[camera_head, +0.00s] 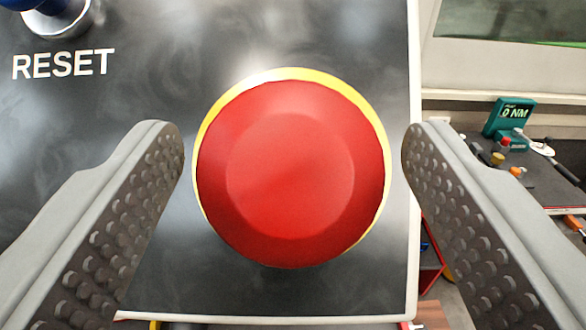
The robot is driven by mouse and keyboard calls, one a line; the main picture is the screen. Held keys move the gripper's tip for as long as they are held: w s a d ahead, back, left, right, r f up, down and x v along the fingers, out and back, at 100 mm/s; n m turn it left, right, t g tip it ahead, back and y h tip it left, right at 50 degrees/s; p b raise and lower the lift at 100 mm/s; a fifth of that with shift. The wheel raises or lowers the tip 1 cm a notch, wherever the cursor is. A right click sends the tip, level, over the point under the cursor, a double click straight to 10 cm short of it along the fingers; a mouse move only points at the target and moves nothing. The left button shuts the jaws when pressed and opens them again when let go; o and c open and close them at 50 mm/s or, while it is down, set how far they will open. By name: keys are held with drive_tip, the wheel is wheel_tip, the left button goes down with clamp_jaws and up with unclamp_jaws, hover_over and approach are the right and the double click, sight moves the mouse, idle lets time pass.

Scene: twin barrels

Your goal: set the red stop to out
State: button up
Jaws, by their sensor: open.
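The red stop (290,175) is a large round mushroom button with a yellow ring (368,105) showing behind its upper edge. It sits on a dark panel (95,180), close to the panel's right edge. My gripper (290,150) is open, with one ridged finger on each side of the red stop. Gaps show between the fingers and the button, narrower on the left. Whether the button is in or out cannot be told from this straight-on view.
A blue button (42,5) in a metal collar, labelled RESET, is at the panel's top left. Beyond the panel's right edge, a teal device reading 0 NM (507,118) and small tools stand on a dark bench (520,185) in the background.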

drive_tip(key=s, duration=1.6)
drive_tip(key=shift+s, duration=0.25)
drive_tip(key=s+f, duration=0.6)
drive_tip(key=s, duration=0.5)
drive_tip(key=s+f, duration=0.7)
drive_tip(key=s, duration=0.4)
drive_tip(key=s+f, duration=0.6)
drive_tip(key=s, duration=0.5)
drive_tip(key=shift+s+f+g, duration=0.15)
drive_tip(key=shift+f+g, duration=0.15)
drive_tip(key=shift+f, duration=0.1)
drive_tip(key=shift+c, duration=0.2)
idle(0.6)
